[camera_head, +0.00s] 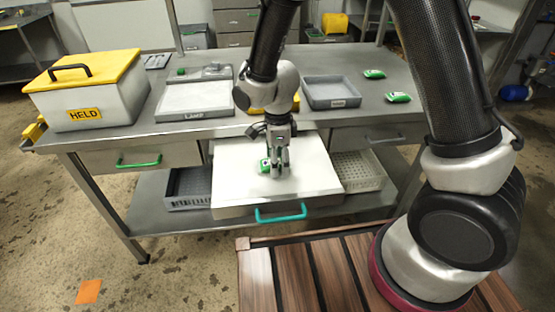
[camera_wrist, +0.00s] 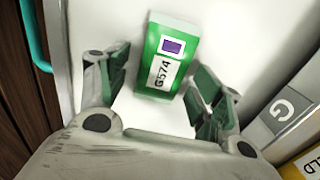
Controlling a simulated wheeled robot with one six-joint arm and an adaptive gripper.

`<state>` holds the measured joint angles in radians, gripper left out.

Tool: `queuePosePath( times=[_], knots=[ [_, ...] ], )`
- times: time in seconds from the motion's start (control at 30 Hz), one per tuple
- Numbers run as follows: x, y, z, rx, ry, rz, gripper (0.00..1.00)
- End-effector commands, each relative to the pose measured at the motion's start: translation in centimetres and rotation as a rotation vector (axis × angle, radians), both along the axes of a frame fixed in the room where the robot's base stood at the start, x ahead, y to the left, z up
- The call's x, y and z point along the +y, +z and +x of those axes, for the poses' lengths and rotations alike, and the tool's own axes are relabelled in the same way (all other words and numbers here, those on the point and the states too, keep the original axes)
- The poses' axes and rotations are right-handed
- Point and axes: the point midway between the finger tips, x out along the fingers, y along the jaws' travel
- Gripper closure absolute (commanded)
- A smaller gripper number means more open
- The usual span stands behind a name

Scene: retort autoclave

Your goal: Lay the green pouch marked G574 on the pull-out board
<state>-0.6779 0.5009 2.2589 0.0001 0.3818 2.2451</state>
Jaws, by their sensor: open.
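The green pouch (camera_wrist: 165,62) marked G574 lies on the white surface of the pull-out board (camera_wrist: 105,20) in the wrist view. In the head view the pouch (camera_head: 265,166) shows as a small green patch beside my gripper (camera_head: 281,170), over the pulled-out white board (camera_head: 312,180) with a teal handle. In the wrist view my gripper (camera_wrist: 160,85) is open, with a finger on either side of the pouch's near end and clear gaps between. The pouch appears to rest on the board, and nothing grips it.
On the steel table stand a yellow-lidded HELD box (camera_head: 95,95), a white tray marked LAND (camera_head: 194,99) and a grey tray (camera_head: 330,92). Two green pouches (camera_head: 398,97) (camera_head: 374,74) lie at the right. Baskets (camera_head: 188,188) (camera_head: 358,171) sit on the lower shelf.

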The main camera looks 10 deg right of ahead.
Motion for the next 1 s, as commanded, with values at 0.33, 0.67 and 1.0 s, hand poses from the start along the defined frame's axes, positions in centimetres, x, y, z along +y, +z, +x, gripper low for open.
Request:
queuePosePath(
  times=[0.33,0.67,1.0],
  knots=[
    [0.1,2.7,0.1,-0.005,0.0,0.004,0.34],
    [0.1,9.9,0.1,-0.004,0.0,0.003,0.34],
    [0.0,12.3,0.0,0.0,0.0,0.0,0.34]
  ],
)
